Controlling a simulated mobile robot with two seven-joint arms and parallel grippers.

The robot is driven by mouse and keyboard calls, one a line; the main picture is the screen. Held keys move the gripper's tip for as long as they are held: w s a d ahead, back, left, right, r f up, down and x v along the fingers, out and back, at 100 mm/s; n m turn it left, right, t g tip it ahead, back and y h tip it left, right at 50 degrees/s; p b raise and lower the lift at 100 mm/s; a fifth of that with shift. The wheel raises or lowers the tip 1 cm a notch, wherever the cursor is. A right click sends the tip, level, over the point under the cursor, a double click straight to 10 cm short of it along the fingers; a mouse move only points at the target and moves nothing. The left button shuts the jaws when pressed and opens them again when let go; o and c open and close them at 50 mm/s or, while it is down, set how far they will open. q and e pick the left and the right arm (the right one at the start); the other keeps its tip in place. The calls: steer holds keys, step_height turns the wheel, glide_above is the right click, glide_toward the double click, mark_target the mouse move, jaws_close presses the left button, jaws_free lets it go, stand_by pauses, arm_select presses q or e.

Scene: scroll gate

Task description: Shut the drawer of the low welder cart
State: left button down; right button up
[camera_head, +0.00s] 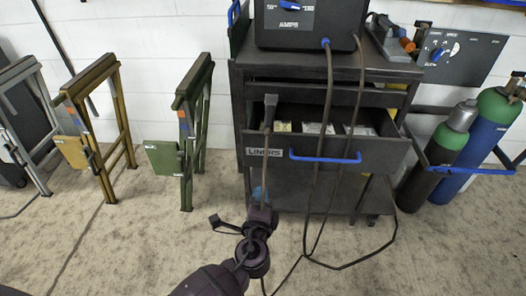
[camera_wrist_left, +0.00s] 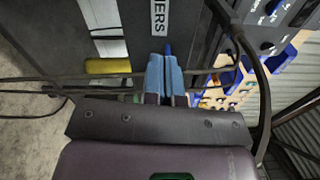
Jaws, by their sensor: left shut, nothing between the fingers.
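The low welder cart (camera_head: 350,71) is dark grey, with a drawer (camera_head: 385,156) standing open toward me. The drawer front has a blue bar handle (camera_head: 338,159) and a white LINERS label (camera_head: 264,152) at its left end. Part of the label (camera_wrist_left: 159,17) also shows in the left wrist view. My left gripper (camera_head: 259,192) is low, just under the labelled end of the drawer front. Its blue fingers (camera_wrist_left: 164,75) are together and hold nothing. I cannot tell whether they touch the drawer. My right gripper is not in view.
A welder (camera_head: 290,21) sits on the cart top, and cables (camera_head: 328,120) hang across the drawer. Gas cylinders (camera_head: 447,155) stand at the right. Folding stands (camera_head: 190,130) line the wall at the left. The floor in front is mostly clear.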

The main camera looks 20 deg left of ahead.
arm_select(q)
steer(key=n, duration=0.2)
steer(key=b, duration=0.1)
glide_toward(265, 151)
steer(key=x, duration=0.5)
steer(key=shift+w+a+f, duration=0.15)
steer(key=shift+w, duration=0.25)
steer(key=shift+x, duration=0.8)
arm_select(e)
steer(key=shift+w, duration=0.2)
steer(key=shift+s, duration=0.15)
